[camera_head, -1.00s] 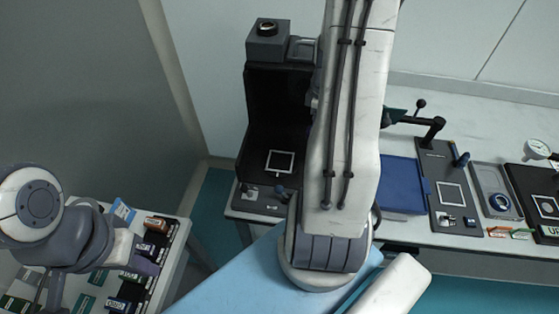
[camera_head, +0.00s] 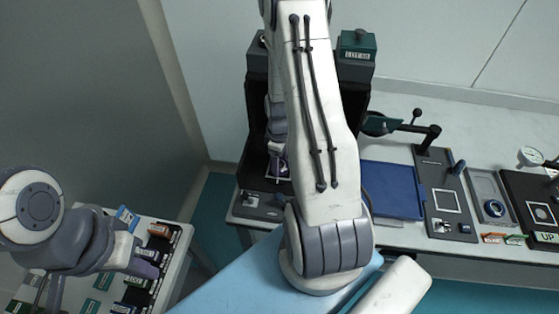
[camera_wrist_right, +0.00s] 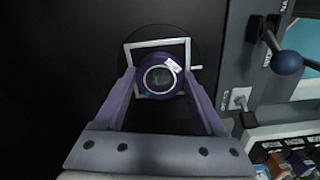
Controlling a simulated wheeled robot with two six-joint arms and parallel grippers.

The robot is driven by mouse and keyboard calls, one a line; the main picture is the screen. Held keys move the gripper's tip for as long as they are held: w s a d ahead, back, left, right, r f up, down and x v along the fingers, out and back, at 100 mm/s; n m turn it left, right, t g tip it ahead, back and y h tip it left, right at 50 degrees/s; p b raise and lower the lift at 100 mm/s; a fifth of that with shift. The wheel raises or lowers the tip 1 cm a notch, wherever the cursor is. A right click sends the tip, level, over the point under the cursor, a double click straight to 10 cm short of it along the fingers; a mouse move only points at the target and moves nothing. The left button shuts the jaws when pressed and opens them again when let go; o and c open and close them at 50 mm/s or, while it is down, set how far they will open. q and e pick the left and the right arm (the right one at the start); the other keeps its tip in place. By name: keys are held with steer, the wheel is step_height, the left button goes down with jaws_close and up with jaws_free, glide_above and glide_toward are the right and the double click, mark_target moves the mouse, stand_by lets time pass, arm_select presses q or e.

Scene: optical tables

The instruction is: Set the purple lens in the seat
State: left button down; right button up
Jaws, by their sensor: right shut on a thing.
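The purple lens (camera_wrist_right: 160,77), a round ring with clear glass and a small white label, sits between the fingertips of my right gripper (camera_wrist_right: 160,82) in the right wrist view. Behind it is a white square outline (camera_wrist_right: 134,60) on a dark round patch of the black station, which I take as the seat. The lens overlaps the outline's middle; I cannot tell whether it touches the surface. In the head view, my right gripper (camera_head: 278,170) is over the black station, partly hidden by my arm. My left gripper (camera_head: 143,262) is over the left table, its jaws unclear.
A dark knob lever (camera_wrist_right: 285,60) and a small metal switch (camera_wrist_right: 240,98) stand right of the seat in the right wrist view. The station's tall black back (camera_head: 258,110) rises behind. A blue tray (camera_head: 392,190) lies right of my arm. Labelled blocks fill the left table (camera_head: 92,220).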

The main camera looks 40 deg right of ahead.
mark_target(280, 165)
steer(key=shift+f, duration=0.1)
steer(key=shift+f, duration=0.15)
steer(key=o, duration=1.5)
step_height(280, 165, up, 13)
steer(key=b, duration=0.1)
steer(key=s+a+r+n, duration=0.1)
steer(key=a+r, duration=0.2)
steer(key=a, duration=0.7)
steer(key=s+a+r, duration=0.2)
steer(key=a+r, duration=0.2)
steer(key=a, duration=0.6)
steer(key=s+a+r+y, duration=0.1)
steer(key=s+a+r, duration=0.1)
steer(key=s+a, duration=0.9)
steer(key=shift+s+r, duration=0.4)
steer(key=shift+s, duration=0.8)
